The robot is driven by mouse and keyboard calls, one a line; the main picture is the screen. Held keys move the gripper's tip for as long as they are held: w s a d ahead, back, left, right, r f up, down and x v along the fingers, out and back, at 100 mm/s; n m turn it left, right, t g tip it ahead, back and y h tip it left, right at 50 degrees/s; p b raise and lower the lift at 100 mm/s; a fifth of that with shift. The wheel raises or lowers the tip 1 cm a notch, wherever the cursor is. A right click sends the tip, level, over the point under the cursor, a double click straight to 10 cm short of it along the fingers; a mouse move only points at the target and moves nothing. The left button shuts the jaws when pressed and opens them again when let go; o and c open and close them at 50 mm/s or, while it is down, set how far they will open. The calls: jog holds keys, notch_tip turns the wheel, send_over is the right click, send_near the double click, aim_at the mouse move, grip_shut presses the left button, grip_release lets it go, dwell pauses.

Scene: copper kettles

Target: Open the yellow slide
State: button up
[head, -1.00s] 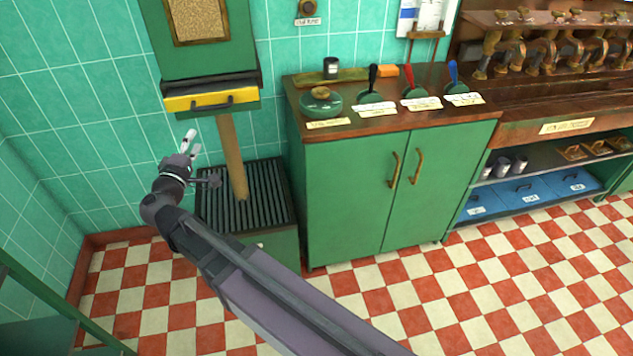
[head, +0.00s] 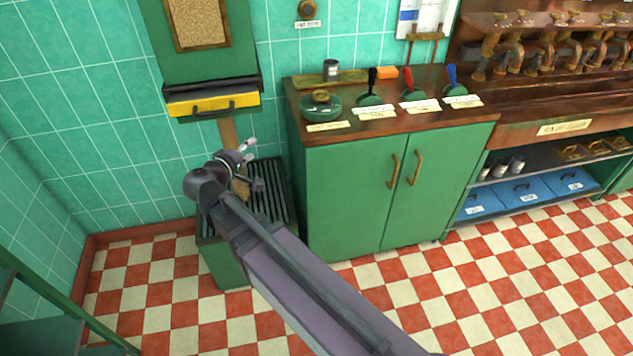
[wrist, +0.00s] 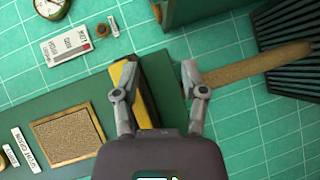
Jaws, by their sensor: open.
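The yellow slide (head: 185,106) is a flat front with a dark bar handle (head: 213,109), under the green wall box (head: 205,63) at upper left. It also shows in the wrist view (wrist: 119,74), where my left finger partly covers it and its handle is hard to make out. My gripper (head: 250,162) is open and empty, below and to the right of the slide in the head view. In the wrist view my gripper (wrist: 158,66) has its fingers spread wide, with the slide by the left finger. I cannot tell whether the finger touches it.
A brown column (head: 228,133) runs from below the slide to a dark grated bin (head: 272,195). Bare tiled wall (head: 110,150) lies left of the slide.

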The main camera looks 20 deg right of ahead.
jog(key=s+d+f+m+g+y+p, duration=0.3)
jog(key=s+d+g+p, duration=0.1)
jog(key=d, duration=0.3)
jog(key=s+d+f+m+g+y+p, duration=0.3)
jog(key=s+d+g+y, duration=0.1)
jog(key=s+d+g, duration=0.3)
jog(key=shift+d+m+y+p, duration=0.3)
jog(key=shift+d+m+p, duration=0.1)
jog(key=shift+d, duration=0.2)
dwell(0.3)
jog(key=shift+w+f, duration=0.1)
jog(key=shift+f, duration=0.05)
dwell(0.4)
